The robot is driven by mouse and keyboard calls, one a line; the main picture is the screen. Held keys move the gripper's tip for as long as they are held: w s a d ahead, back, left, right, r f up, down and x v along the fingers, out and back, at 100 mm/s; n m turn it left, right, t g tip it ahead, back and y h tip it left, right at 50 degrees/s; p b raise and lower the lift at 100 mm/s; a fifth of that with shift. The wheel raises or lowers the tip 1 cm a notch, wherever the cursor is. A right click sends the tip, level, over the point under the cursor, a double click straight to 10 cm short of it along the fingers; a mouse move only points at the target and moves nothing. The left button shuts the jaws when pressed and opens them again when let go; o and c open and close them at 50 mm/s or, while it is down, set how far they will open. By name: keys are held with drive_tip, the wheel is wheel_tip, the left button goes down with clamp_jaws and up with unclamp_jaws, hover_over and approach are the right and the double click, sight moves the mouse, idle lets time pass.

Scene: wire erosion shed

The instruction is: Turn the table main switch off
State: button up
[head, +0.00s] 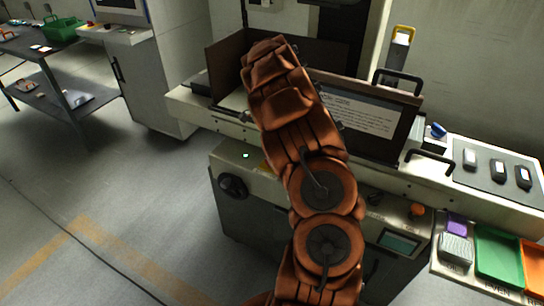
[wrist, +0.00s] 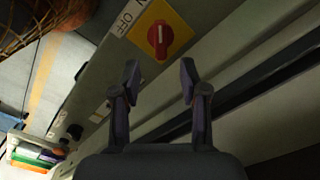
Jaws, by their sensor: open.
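The main switch is a red rotary knob (wrist: 159,39) on a yellow plate (wrist: 178,28), at the top middle of the wrist view. A white mark on the knob runs roughly up and down in that picture. An OFF label (wrist: 126,18) lies left of the plate; another label, partly hidden by a finger, shows an N below it. My gripper (wrist: 160,78) is open and empty, its two fingertips just below the knob in the picture and apart from it. In the head view my arm hides the gripper and the knob.
The machine table carries a cream rail with black handles (head: 430,160) and a notice board (head: 360,115). A black handwheel (head: 232,186) and a green light (head: 245,155) are on its front. Colored trays (head: 497,252) stand at right. Floor at left is clear.

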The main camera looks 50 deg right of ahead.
drive_tip(key=shift+f+p, duration=1.2)
drive_tip(key=shift+f, duration=2.7)
clamp_jaws()
